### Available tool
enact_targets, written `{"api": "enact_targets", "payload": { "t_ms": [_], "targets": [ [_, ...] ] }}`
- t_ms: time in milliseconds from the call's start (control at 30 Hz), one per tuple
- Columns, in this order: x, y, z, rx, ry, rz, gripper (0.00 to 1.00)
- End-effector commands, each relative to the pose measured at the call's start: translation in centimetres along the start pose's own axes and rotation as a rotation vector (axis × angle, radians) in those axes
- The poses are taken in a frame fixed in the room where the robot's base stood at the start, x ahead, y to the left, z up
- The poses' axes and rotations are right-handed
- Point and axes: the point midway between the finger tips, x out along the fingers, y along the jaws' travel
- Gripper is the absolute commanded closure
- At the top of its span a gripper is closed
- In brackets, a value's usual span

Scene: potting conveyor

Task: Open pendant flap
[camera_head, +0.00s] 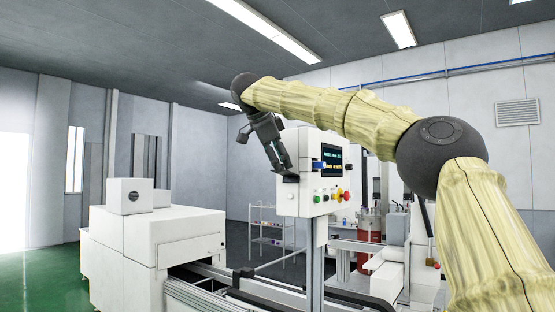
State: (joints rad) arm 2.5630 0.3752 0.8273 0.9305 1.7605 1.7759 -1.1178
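The white pendant box (302,203) stands on a grey post near the middle of the view. Its face has a small lit screen (332,158) and a row of coloured buttons below it. My arm reaches over from the right, and my dark gripper (286,172) points down at the pendant's left side, overlapping it in the picture. A small dark piece sticks out at the fingertips; I cannot tell whether it is the flap or part of my gripper. Whether the gripper touches the pendant is unclear. The finger opening is too small to make out.
A large white machine housing (150,235) stands at left, with a conveyor frame (205,293) running in front of the pendant post. A shelf rack (268,232) stands behind. White equipment and a red container (369,232) are at right. Green floor is open at far left.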

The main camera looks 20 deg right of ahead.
Motion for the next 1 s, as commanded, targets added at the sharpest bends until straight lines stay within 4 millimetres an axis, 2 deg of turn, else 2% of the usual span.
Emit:
{"api": "enact_targets", "payload": {
  "t_ms": [33, 667, 867, 1000],
  "targets": [
    [0.8, -0.1, -0.2, 0.003, 0.003, 0.005, 0.65],
    [0.1, -0.1, 0.2, 0.0, 0.0, -0.001, 0.65],
    [-2.1, -0.1, 0.2, 0.0, 0.0, -0.004, 0.65],
    [-4.8, 0.1, 0.1, 0.0, 0.0, -0.006, 0.65]
  ]
}}
